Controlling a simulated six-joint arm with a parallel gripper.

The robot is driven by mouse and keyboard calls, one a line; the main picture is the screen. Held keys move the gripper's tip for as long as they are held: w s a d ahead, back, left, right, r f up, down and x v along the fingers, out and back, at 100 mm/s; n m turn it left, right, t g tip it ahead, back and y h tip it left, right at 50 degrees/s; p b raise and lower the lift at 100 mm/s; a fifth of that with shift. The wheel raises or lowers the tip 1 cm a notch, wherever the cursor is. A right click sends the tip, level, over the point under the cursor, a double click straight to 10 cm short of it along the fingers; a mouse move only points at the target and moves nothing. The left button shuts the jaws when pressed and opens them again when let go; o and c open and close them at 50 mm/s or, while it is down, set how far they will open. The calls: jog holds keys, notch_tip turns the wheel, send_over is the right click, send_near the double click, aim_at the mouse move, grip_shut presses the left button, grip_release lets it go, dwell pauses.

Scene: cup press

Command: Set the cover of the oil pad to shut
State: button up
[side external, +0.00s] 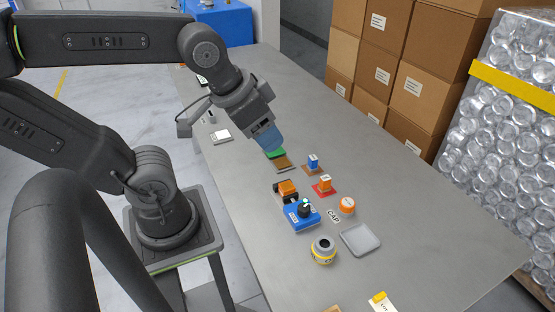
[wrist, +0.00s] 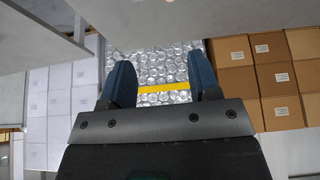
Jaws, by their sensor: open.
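No legible label marks the oil pad. A low flat item with a green part (side external: 275,153) and a brown part (side external: 284,163) lies on the table just below my gripper in the side view; I cannot tell whether it is the oil pad or how its cover stands. My gripper (side external: 269,143) hangs above it, apart from the table as far as I can tell, and hides some of it. In the wrist view my gripper (wrist: 160,82) has its two blue fingers wide apart with nothing between them. No table item shows clearly there.
A blue stamp (side external: 313,161), an orange stamp (side external: 325,182), a blue box with a black knob (side external: 303,213), an orange round item (side external: 347,205), a yellow-banded jar (side external: 323,250) and a grey tray (side external: 360,239) stand nearby. Cartons (side external: 408,62) stand beyond.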

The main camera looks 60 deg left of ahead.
jog(key=shift+o, duration=0.2)
jog(key=w+a+f+n+g+y, duration=0.1)
jog(key=w+a+f+n+g, duration=0.2)
jog(key=w+a+n, duration=1.05)
jog(key=w+a+f+n+g, duration=0.1)
jog(key=w+a+f, duration=0.25)
jog(key=a, duration=0.45)
jog(key=w+a+f+g, duration=0.1)
jog(key=w+a+f, duration=0.1)
jog(key=a+f, duration=0.35)
jog(key=a+f+n+h, duration=0.1)
jog(key=a+f+n, duration=0.4)
jog(key=a, duration=0.5)
jog(key=shift+m+g, duration=0.3)
jog(key=shift+m, duration=0.45)
jog(key=f, duration=0.9)
jog(key=s+f, duration=0.1)
jog(key=f, duration=0.4)
jog(key=shift+f, duration=0.2)
jog(key=shift+c, duration=0.5)
grip_shut()
jog(key=shift+d, duration=0.1)
